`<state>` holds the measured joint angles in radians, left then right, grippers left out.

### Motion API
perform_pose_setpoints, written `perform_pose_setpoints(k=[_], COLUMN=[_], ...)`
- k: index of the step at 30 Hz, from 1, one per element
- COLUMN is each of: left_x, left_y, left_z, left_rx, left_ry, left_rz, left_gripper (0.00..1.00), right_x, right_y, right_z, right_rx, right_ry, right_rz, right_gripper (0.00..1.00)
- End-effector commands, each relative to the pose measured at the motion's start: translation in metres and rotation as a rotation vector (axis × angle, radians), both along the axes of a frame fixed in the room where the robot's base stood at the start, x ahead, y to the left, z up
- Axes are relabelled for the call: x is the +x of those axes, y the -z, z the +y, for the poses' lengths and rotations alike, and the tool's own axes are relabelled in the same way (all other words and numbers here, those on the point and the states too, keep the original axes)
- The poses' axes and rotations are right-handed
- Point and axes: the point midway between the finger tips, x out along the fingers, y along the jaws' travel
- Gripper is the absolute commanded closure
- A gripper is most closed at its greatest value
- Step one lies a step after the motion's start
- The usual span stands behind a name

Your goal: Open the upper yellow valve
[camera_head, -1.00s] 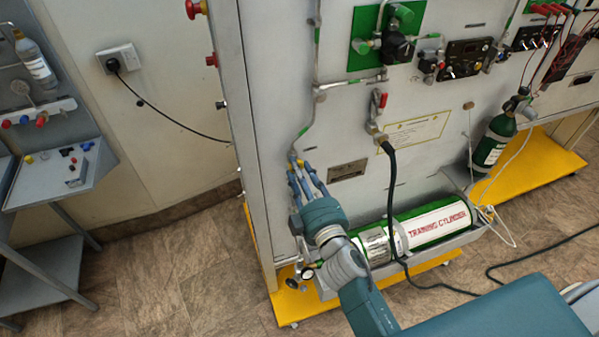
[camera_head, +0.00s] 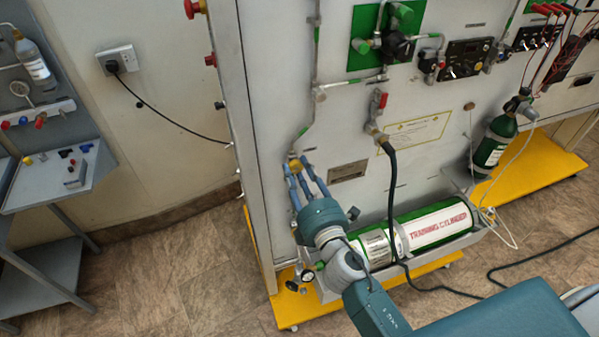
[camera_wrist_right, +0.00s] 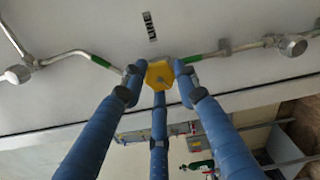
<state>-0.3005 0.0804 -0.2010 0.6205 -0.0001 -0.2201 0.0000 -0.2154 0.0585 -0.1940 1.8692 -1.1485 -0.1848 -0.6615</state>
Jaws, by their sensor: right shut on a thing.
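The yellow valve (camera_wrist_right: 160,75) shows in the right wrist view as a yellow knob on the pipe at the panel, between the three blue fingers of my right gripper (camera_wrist_right: 160,80). The fingertips are closed around it. In the head view the right gripper (camera_head: 298,165) reaches up the left part of the panel, and a small bit of yellow shows at its fingertips. The rest of the valve is hidden by the fingers there. My left gripper is not in view.
The green and white training cylinder (camera_head: 440,225) lies in a trough low on the panel. A black hose (camera_head: 392,195) hangs right of my right arm. A pipe with a red-handled valve (camera_head: 380,102) sits above. A grey side table (camera_head: 62,180) stands at the left.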

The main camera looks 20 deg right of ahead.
Motion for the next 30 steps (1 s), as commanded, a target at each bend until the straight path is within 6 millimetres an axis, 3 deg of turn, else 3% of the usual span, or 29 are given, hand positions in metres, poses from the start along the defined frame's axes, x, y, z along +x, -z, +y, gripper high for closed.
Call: perform_pose_setpoints(k=[30], left_x=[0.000], left_y=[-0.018], left_z=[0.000], left_rx=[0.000], left_ry=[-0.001], left_rz=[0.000], left_gripper=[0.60], right_x=[-0.001], right_y=[0.002], right_z=[0.002], right_rx=[-0.909], right_ry=[-0.007], right_rz=[-0.030], right_gripper=[0.96])
